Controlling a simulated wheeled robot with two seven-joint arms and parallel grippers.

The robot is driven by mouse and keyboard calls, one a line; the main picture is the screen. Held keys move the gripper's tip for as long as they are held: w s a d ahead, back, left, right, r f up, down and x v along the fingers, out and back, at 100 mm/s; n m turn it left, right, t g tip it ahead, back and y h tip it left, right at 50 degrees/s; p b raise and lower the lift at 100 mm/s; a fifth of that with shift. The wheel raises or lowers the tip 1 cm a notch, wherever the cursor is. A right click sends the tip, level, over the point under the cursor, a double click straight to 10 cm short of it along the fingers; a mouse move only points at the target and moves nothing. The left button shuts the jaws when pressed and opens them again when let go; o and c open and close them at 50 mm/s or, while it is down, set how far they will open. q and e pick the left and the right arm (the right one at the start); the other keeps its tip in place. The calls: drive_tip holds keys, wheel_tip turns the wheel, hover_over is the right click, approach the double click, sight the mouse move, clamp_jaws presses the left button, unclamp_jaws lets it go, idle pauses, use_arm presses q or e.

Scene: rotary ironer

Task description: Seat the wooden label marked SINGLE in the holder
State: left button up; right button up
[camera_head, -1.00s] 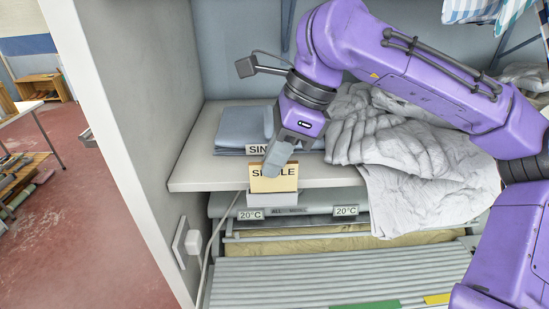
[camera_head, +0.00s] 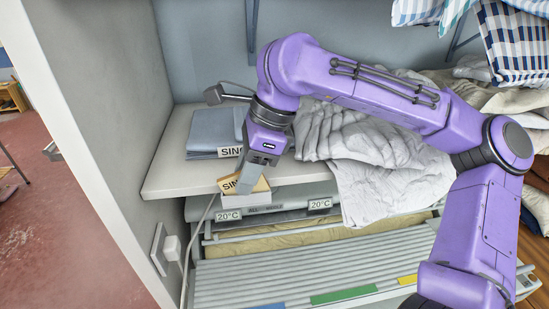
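The wooden label (camera_head: 229,184) is a small tan plate with black letters. Only "SIN" can be read, as my gripper covers the rest. It leans, slanted against the shelf edge, at the top of a small pale holder (camera_head: 246,201) on the shelf's front. I cannot tell whether its lower edge is in the holder's slot. My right gripper (camera_head: 248,179) points down and is shut on the label, with one grey finger across its front; the other finger is hidden. My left gripper is not in view.
Folded blue-grey linen (camera_head: 211,130) lies on the white shelf (camera_head: 165,176) behind a white "SIN" tag (camera_head: 230,152). Crumpled pale cloth (camera_head: 370,150) hangs over the shelf at right. Below is the ribbed ironer surface (camera_head: 290,270). A side wall (camera_head: 95,120) bounds the left.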

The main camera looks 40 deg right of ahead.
drive_tip(key=shift+r, duration=0.4)
drive_tip(key=v, duration=0.4)
drive_tip(key=shift+w+d+f+b, duration=0.1)
drive_tip(key=shift+w+d+b, duration=0.05)
drive_tip(key=shift+d+b, duration=0.15)
drive_tip(key=s+d+b, duration=0.3)
drive_tip(key=s+d, duration=0.2)
drive_tip(key=d, duration=0.5)
drive_tip(key=shift+s+d+r, duration=0.2)
drive_tip(key=shift+s+d, duration=0.15)
drive_tip(key=shift+s, duration=0.05)
